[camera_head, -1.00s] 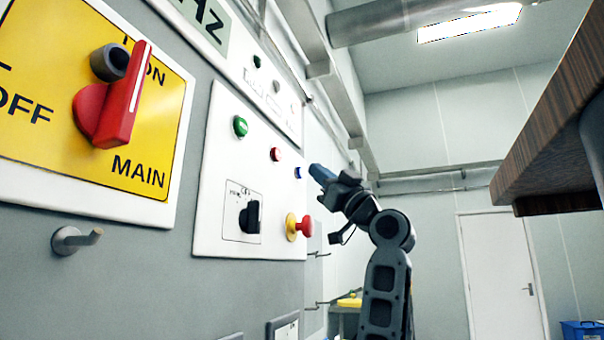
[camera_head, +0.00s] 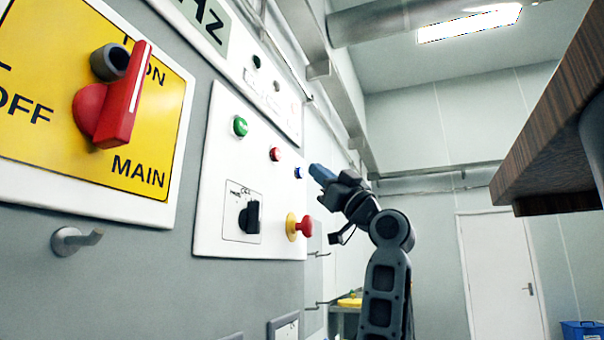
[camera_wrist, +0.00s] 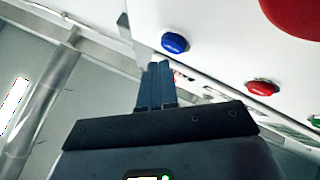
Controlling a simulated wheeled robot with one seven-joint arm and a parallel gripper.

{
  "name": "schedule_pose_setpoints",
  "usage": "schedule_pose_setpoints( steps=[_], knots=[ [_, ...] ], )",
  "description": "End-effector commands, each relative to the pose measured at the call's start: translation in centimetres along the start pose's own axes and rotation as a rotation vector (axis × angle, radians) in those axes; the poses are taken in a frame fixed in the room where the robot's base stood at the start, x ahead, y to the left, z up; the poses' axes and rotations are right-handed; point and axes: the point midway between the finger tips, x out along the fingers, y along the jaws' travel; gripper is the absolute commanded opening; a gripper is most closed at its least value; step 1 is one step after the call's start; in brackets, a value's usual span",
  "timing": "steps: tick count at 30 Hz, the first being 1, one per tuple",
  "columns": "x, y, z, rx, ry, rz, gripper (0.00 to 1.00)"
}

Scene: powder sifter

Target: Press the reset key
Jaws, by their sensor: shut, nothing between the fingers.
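The reset key is not labelled legibly; a blue button (camera_head: 298,172) sits on the white control panel (camera_head: 216,190), right of a red button (camera_head: 275,154) and a green button (camera_head: 240,126). My gripper (camera_head: 312,168) is shut and empty, its blue fingertips just right of the blue button. In the wrist view the blue button (camera_wrist: 175,43) is close to the tips of my gripper (camera_wrist: 160,66), with a small visible gap. The red button also shows in the wrist view (camera_wrist: 262,87), further right.
A red mushroom knob (camera_head: 304,226) and a black rotary switch (camera_head: 250,217) sit lower on the panel. A red main switch (camera_head: 120,100) is on a yellow plate at left. A wooden-edged top (camera_head: 560,130) juts in at right. Open room lies behind my arm.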

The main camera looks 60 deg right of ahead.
Motion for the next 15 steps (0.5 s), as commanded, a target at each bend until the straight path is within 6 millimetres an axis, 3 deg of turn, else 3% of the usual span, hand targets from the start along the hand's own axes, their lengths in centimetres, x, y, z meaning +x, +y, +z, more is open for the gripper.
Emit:
schedule_pose_setpoints(
  steps=[15],
  knots=[
    [0.60,-0.43,0.40,0.000,0.000,0.000,0.00]
  ],
)
